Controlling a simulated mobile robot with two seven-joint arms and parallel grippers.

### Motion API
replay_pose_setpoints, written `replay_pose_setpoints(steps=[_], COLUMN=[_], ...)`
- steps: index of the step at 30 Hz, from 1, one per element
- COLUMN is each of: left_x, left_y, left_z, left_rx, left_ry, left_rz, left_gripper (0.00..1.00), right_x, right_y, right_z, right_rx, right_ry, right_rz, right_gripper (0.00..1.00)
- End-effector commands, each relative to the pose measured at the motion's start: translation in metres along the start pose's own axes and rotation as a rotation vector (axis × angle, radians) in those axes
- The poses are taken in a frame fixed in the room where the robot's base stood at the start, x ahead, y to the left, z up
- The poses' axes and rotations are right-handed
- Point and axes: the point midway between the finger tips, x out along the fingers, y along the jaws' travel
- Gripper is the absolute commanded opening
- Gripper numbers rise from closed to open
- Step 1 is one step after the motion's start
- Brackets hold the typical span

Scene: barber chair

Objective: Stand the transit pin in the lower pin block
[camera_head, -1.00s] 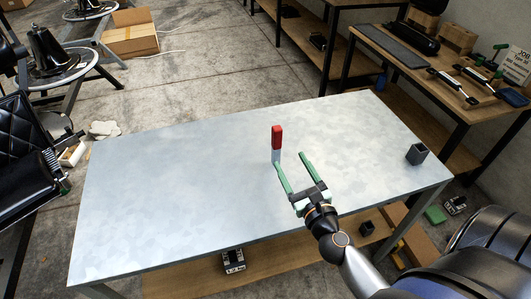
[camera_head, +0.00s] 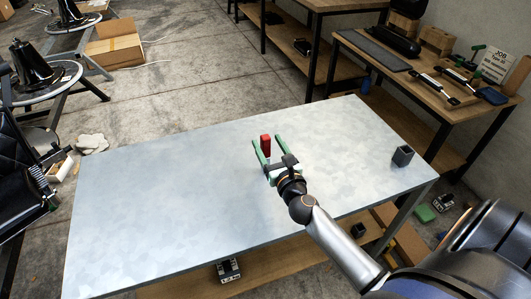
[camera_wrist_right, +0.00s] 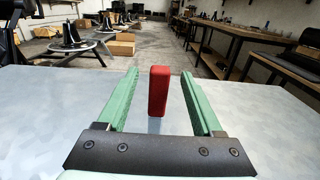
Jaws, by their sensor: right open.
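The transit pin (camera_head: 266,144), with a red upper part, stands upright on the pale metal table (camera_head: 160,200). In the right wrist view the red pin (camera_wrist_right: 158,92) is between my two green fingers, with a gap on each side. My right gripper (camera_head: 269,141) is open around it and not closed on it; in the head view the fingers hide the pin's lower part. A dark grey, open-topped square block (camera_head: 403,156), which looks like the lower pin block, stands near the table's right edge. My left gripper is not in view.
The tabletop between the pin and the block is clear, as is its left half. A wooden workbench (camera_head: 440,75) with tools stands behind at the right. A black padded chair (camera_head: 18,195) is beside the table's left end.

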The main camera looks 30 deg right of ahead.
Motion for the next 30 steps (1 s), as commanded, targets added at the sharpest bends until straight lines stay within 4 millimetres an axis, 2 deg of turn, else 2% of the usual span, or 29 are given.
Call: replay_pose_setpoints(steps=[3, 6, 14, 30], left_x=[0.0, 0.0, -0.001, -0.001], left_y=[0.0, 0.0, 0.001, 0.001], left_z=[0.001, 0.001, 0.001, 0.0], left_rx=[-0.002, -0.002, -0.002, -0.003], left_ry=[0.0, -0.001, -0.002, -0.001], left_rz=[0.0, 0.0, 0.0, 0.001], left_gripper=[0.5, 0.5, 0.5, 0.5], right_x=[0.017, 0.025, 0.027, 0.027], right_y=[0.0, 0.0, 0.001, 0.0], right_z=[0.001, 0.001, 0.0, 0.0], right_rx=[-0.001, -0.001, -0.001, -0.001], right_ry=[0.0, 0.001, 0.002, 0.002], right_rz=[0.0, 0.0, 0.001, 0.001], right_gripper=[0.68, 0.68, 0.68, 0.09])
